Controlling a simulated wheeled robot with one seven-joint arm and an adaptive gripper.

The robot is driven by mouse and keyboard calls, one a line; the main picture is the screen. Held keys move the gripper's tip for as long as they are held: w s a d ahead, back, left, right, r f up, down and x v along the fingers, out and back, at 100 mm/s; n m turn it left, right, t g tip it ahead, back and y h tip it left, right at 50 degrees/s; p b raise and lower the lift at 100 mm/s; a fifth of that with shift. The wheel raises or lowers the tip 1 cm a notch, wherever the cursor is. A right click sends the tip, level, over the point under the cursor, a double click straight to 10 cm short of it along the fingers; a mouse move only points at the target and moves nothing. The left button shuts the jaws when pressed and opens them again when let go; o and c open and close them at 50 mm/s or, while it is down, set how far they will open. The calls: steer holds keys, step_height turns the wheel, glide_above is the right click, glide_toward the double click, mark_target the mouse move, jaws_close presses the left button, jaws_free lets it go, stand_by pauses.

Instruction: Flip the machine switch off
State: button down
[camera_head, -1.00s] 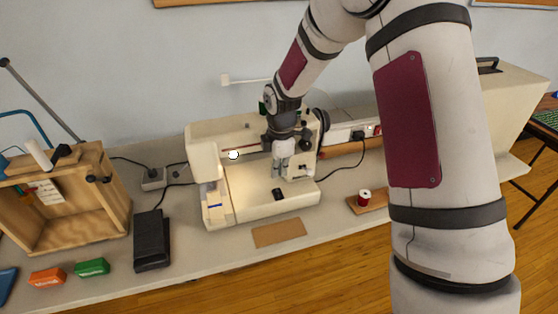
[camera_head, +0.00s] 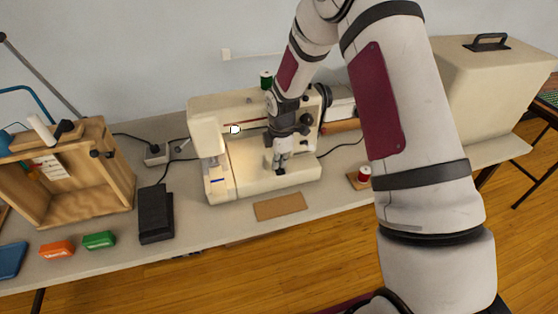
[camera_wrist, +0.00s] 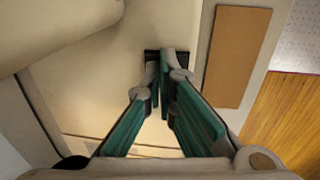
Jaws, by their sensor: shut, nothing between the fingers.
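The cream sewing machine (camera_head: 206,123) stands on the table against the wall. A small black switch (camera_head: 281,172) is on the right part of its base, mostly covered by my gripper (camera_head: 279,165). In the wrist view, the dark switch plate (camera_wrist: 150,54) shows just behind the fingertips. My gripper (camera_wrist: 164,56) is shut and empty, pointing down at the switch. Its tips are at or very near it; I cannot tell whether they touch, nor which way the switch is set.
A brown card (camera_head: 280,207) lies before the machine, which also shows in the wrist view (camera_wrist: 236,57). A black foot pedal (camera_head: 155,213) and wooden frame (camera_head: 122,186) are at left. A red thread spool (camera_head: 365,174) is at right. The machine's upper arm overhangs the base.

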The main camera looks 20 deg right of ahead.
steer(key=shift+w+f+b, duration=0.15)
steer(key=shift+f+b, duration=0.2)
steer(key=shift+s, duration=0.2)
steer(key=shift+s+f+p, duration=0.15)
steer(key=shift+s+p, duration=0.4)
steer(key=shift+s, duration=0.3)
steer(key=shift+r, duration=0.25)
step_height(320, 180, up, 14)
steer(key=s+p, duration=0.1)
